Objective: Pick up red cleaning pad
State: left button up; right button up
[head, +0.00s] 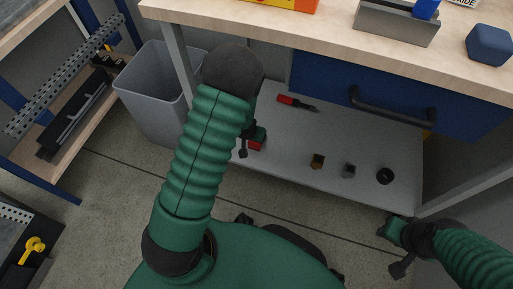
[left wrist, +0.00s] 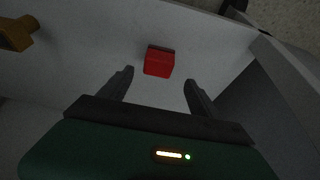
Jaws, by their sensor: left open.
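The red cleaning pad (left wrist: 159,62) is a small red block on the grey lower shelf. It lies just beyond and between the fingertips of my left gripper (left wrist: 158,84) in the left wrist view. My left gripper is open and empty, with one dark finger on each side and a gap to the pad. In the head view my left arm hides much of this gripper, and a bit of the red pad (head: 257,146) shows beside it. My right gripper (head: 396,251) is at the lower right, away from the pad; its finger opening is unclear.
A grey bin (head: 150,90) stands left. A blue drawer (head: 440,100) overhangs the shelf.

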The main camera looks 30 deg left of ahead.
pick_arm(q)
jog(key=shift+b+x, duration=0.4)
jog(key=shift+x, duration=0.7)
jog(key=b+x, duration=0.4)
jog(key=shift+s+d+f, duration=0.15)
jog(key=shift+d+f, duration=0.05)
jog(key=shift+d, duration=0.1)
jog(key=shift+f, duration=0.3)
jog(key=shift+w+a+r, duration=0.1)
jog(key=shift+w+r, duration=0.05)
jog(key=shift+w, duration=0.1)
pick_arm(e)
jog(key=x, duration=0.2)
jog(key=s+x, duration=0.1)
jog(key=x, duration=0.2)
jog(key=shift+s+d+f, duration=0.1)
jog(key=shift+f, duration=0.35)
pick_arm(q)
jog(key=shift+c, duration=0.3)
